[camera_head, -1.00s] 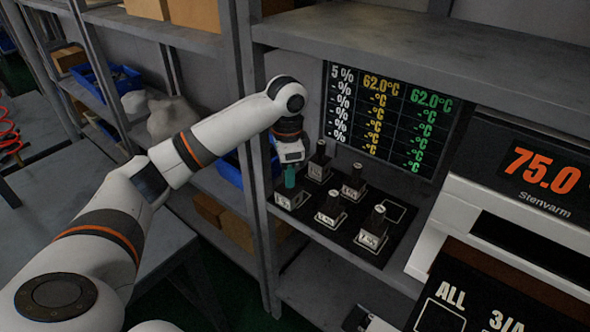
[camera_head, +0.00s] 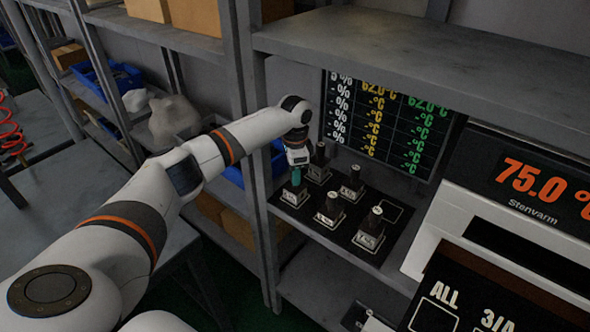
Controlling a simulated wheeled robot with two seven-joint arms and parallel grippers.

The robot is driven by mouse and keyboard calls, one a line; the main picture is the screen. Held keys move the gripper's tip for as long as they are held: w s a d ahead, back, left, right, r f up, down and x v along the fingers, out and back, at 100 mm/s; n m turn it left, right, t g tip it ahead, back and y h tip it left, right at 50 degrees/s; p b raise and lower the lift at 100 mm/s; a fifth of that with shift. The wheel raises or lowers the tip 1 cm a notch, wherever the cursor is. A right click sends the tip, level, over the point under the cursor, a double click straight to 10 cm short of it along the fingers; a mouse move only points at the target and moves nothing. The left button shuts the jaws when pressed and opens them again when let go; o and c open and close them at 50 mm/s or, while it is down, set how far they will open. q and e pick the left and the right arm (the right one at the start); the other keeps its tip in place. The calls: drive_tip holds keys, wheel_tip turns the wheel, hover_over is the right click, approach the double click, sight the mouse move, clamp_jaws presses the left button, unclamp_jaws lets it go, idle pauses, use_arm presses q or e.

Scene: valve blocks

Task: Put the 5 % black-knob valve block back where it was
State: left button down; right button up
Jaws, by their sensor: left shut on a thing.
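My left gripper (camera_head: 297,172) is shut on the upper part of a small valve block (camera_head: 295,196) with a pale front label. The fingers hide its knob, so I cannot tell the knob's colour; teal shows between gripper and block. The block is upright at the left end of a black mat (camera_head: 345,248); I cannot tell whether it touches the mat. Other valve blocks with dark knobs stand on the mat: one behind (camera_head: 318,170), one at the middle back (camera_head: 352,186), one at the middle front (camera_head: 329,212) and one at the right front (camera_head: 369,236). Their labels are too small to read. My right gripper is not in view.
An empty outlined square (camera_head: 391,211) is at the mat's right back. A display board (camera_head: 385,125) stands behind the blocks. A machine reading 75.0 (camera_head: 540,185) is at the right. A shelf post (camera_head: 258,200) is close left of the held block, and an upper shelf (camera_head: 430,70) overhangs.

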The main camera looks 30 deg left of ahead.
use_arm(q)
drive_tip(key=shift+w+f, duration=0.1)
drive_tip(key=shift+w, duration=0.05)
drive_tip(key=shift+f, duration=0.1)
drive_tip(key=c, duration=1.1)
unclamp_jaws()
drive_tip(key=shift+c, duration=0.2)
wheel_tip(320, 180, up, 8)
drive_tip(key=shift+f+b, duration=0.1)
drive_tip(key=shift+b, duration=0.55)
drive_tip(key=shift+f, duration=0.1)
